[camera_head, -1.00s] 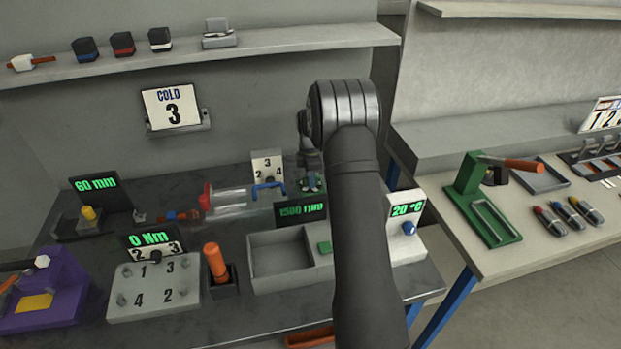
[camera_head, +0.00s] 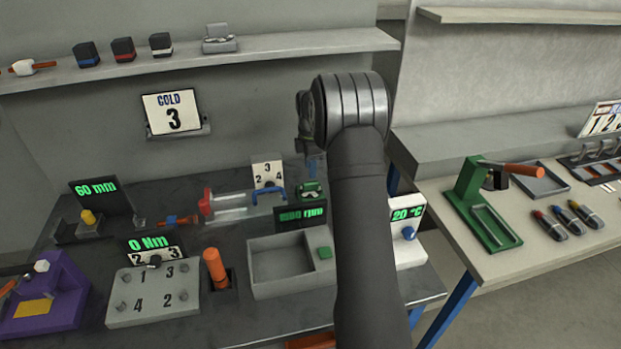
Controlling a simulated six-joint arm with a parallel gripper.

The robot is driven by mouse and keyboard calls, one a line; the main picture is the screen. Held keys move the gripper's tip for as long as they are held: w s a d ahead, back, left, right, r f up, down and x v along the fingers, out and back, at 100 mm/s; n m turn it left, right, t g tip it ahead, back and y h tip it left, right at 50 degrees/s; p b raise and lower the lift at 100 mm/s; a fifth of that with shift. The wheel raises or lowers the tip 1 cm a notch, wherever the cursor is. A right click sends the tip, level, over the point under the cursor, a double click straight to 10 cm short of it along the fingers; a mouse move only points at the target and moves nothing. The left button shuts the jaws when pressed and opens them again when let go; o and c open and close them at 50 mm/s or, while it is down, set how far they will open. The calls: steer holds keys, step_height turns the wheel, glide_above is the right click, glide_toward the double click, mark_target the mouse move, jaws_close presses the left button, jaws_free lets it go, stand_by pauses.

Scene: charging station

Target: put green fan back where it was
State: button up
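A small green object with pale parts (camera_head: 311,190), which looks like the green fan, sits on the dark bench behind the rpm display (camera_head: 300,215). My arm comes up from the bottom centre, and its wrist hangs over that spot. My gripper (camera_head: 308,150) is small and partly hidden behind my wrist, just above the green object. A gap seems to show between them. Whether its fingers are open or shut cannot be made out.
A clear cylinder with red end (camera_head: 232,205) and a numbered block (camera_head: 267,173) stand left of the green object. A grey tray (camera_head: 280,262) and the 20 °C unit (camera_head: 407,235) are in front. A shelf (camera_head: 300,43) runs above.

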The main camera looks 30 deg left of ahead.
mark_target(311, 182)
step_height(311, 182, up, 5)
steer(key=shift+f, duration=0.1)
steer(key=shift+f, duration=0.1)
stand_by(0.3)
steer(key=shift+f, duration=4.1)
steer(key=shift+f, duration=0.1)
